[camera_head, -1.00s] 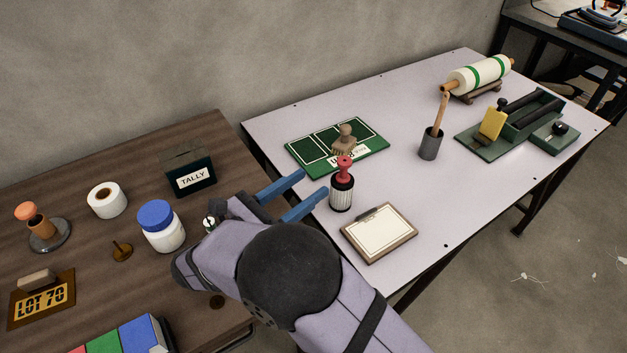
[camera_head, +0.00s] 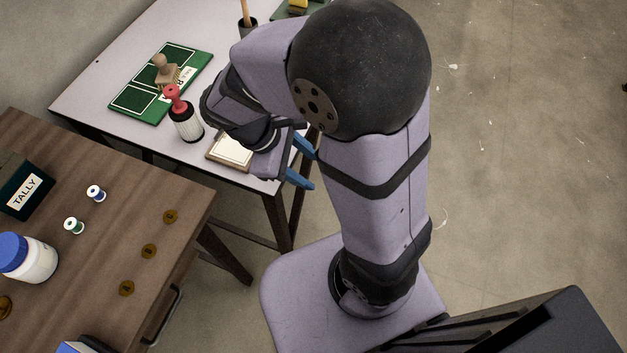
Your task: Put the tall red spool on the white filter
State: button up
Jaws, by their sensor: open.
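The tall red spool (camera_head: 174,97) stands upright on top of the white filter (camera_head: 187,125), a ribbed white cylinder with black ends. Both are on the pale table (camera_head: 84,99), near its front edge. My gripper (camera_head: 308,167) has two blue fingers, spread apart with nothing seen between them. It is well to the right of the filter, past the table's corner and over the floor, clear of the spool and filter.
A clipboard (camera_head: 231,152) lies right of the filter, partly behind my arm. The brown table (camera_head: 179,190) holds two small spools, several brass discs, a TALLY box (camera_head: 24,192) and a blue-lidded jar (camera_head: 36,263).

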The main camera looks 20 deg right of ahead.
jog(key=s+m+y, duration=0.1)
jog(key=m, duration=0.2)
jog(key=s+f+m+y, duration=0.1)
jog(key=m+y, duration=0.1)
jog(key=m, duration=0.2)
jog(key=s+m+t+y, duration=0.1)
jog(key=m+y, duration=0.1)
jog(key=m, duration=0.1)
jog(key=shift+s+d+f+m, duration=0.1)
jog(key=shift+s+f+m, duration=0.15)
jog(key=shift+s+m, duration=0.05)
notch_tip(320, 180, up, 20)
jog(key=p, duration=1.9)
jog(key=shift+f+p, duration=0.15)
jog(key=shift+p, duration=0.2)
